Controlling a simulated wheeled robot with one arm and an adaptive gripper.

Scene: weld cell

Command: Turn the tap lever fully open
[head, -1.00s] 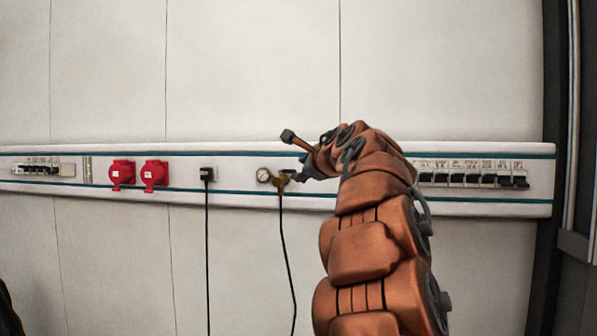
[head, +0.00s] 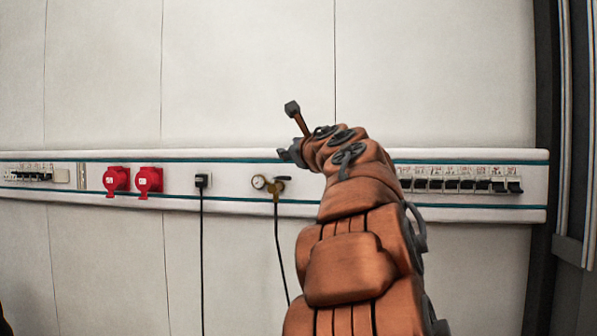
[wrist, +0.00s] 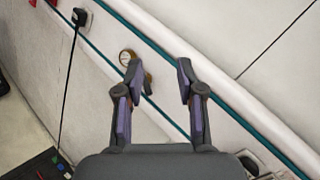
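The brass tap (head: 275,188) sits on the white wall rail, with a round gauge (head: 258,182) at its left and a black hose hanging below. Its dark lever (head: 283,178) points right, roughly level. In the wrist view the gauge (wrist: 126,57) shows left of my left finger, and the tap (wrist: 148,82) is partly hidden behind that finger. My gripper (head: 287,153) is above the tap in the head view, apart from the lever. In the wrist view my gripper (wrist: 160,75) is open, with nothing between its fingers.
Two red sockets (head: 132,180) and a black plug (head: 203,181) with a hanging cable are left of the tap on the rail (head: 230,198). A row of black switches (head: 460,185) is at the right. The wall above the rail is bare.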

